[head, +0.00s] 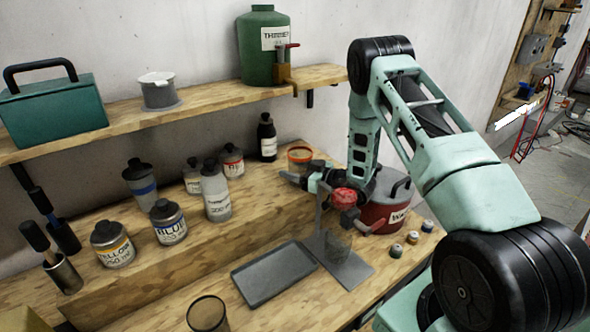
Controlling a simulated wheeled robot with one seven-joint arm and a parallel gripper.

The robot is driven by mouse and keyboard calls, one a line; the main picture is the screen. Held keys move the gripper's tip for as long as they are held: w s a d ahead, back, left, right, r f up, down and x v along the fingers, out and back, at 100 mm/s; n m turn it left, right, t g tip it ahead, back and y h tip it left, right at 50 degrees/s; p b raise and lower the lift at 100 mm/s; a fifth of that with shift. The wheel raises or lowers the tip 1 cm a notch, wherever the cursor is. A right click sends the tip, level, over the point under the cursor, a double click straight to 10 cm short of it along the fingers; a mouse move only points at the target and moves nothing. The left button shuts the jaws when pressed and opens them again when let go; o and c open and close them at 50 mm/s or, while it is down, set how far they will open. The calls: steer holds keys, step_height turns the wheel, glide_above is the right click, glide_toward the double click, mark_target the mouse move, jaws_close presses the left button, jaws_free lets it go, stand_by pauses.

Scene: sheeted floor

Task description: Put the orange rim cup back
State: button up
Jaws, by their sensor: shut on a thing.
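The orange rim cup (300,153) is at the right part of the raised wooden step, near the wall. It looks upright, with its orange band showing near the top. My gripper (299,172) reaches it from the front right and is shut on it, with grey fingers low around its near side. The fingers and wrist hide the cup's lower part, so I cannot tell if its base touches the step.
A stand with a red knob (344,197) and a clear cup (337,246) is close to my wrist. A red pot (385,212) stands right of it. Bottles and paint cans (170,224) line the step's left. A grey tray (272,274) and brown-rimmed cup (207,315) are in front.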

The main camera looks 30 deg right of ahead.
steer(key=o, duration=1)
steer(key=b+v, duration=0.5)
steer(key=v, duration=0.7)
